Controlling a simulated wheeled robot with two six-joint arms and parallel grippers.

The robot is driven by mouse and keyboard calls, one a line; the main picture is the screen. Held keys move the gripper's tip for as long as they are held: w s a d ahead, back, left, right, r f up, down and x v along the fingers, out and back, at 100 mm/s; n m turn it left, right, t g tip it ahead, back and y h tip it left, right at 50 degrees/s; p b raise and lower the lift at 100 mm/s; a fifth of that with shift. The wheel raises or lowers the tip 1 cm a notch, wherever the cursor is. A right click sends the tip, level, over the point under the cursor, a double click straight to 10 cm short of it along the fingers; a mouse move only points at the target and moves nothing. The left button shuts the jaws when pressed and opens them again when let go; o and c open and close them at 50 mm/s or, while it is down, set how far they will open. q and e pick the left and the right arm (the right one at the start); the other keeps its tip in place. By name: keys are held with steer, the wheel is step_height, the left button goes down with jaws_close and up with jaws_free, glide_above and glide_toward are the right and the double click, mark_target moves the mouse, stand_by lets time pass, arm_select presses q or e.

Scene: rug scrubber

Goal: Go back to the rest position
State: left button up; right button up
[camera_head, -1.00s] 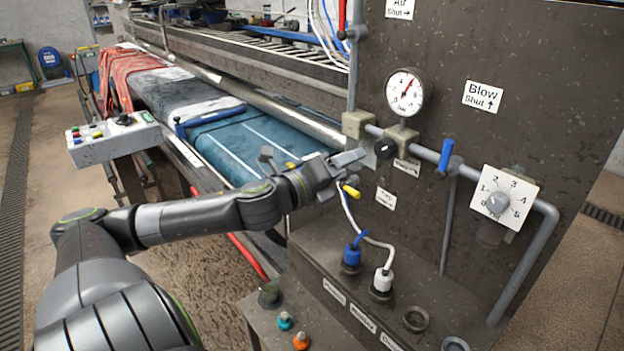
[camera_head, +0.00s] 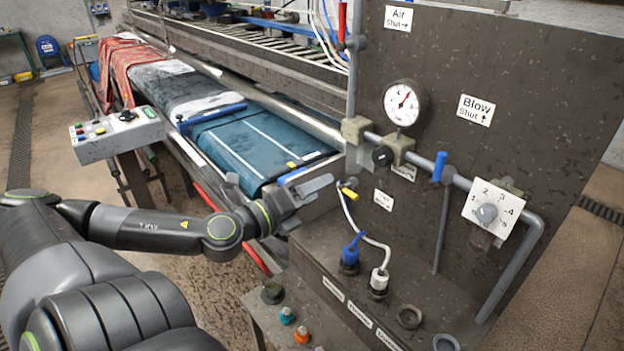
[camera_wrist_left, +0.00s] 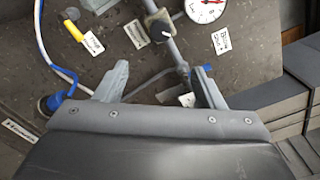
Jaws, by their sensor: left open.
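My left gripper (camera_head: 283,181) is open and empty, in front of the brown panel (camera_head: 545,95) and left of its valve pipe. In the left wrist view its two fingers stand apart with nothing between them (camera_wrist_left: 160,80). One fingertip shows close to the yellow lever (camera_head: 348,191) in the head view; whether they touch cannot be told. My left arm comes in from the left, bent at the elbow. My right gripper is not seen.
The panel carries a gauge (camera_head: 402,104), a black knob (camera_head: 382,156), a blue lever (camera_head: 439,167) and a numbered dial (camera_head: 487,213). Blue (camera_head: 350,252) and white (camera_head: 379,279) plugs stand below. A control box (camera_head: 118,133) and rugs on a conveyor lie left.

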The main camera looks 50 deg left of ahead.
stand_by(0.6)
arm_select(q)
steer(key=a+f+n+g+y, duration=0.3)
steer(key=a+f+n+y, duration=0.4)
steer(key=a+f, duration=0.7)
steer(key=s+a+f+n+g, duration=0.2)
steer(key=s+f+n, duration=0.1)
steer(key=f, duration=0.4)
steer(key=s+a+f+n+g+y, duration=0.1)
steer(key=s+a+f+n+g, duration=0.15)
steer(key=f, duration=0.45)
steer(key=s+a+f+n+g, duration=0.1)
steer(key=s+a+f+n, duration=0.15)
steer(key=f, duration=0.45)
steer(key=s+d+f+n+g+h, duration=0.1)
steer(key=s+d+f+n+g, duration=0.15)
steer(key=s+d+f, duration=0.55)
steer(key=s+d+f+n+g+h, duration=0.15)
steer(key=s+f+n, duration=0.3)
steer(key=f, duration=0.75)
steer(key=s+d+f+n+g+h, duration=0.1)
steer(key=s+d+f+n+g, duration=0.1)
steer(key=s+d+f, duration=0.4)
steer(key=s+d+f+n+g+h, duration=0.2)
steer(key=s+d+f, duration=0.4)
steer(key=d, duration=0.8)
steer(key=shift+s+d, duration=0.4)
steer(key=shift+s, duration=0.65)
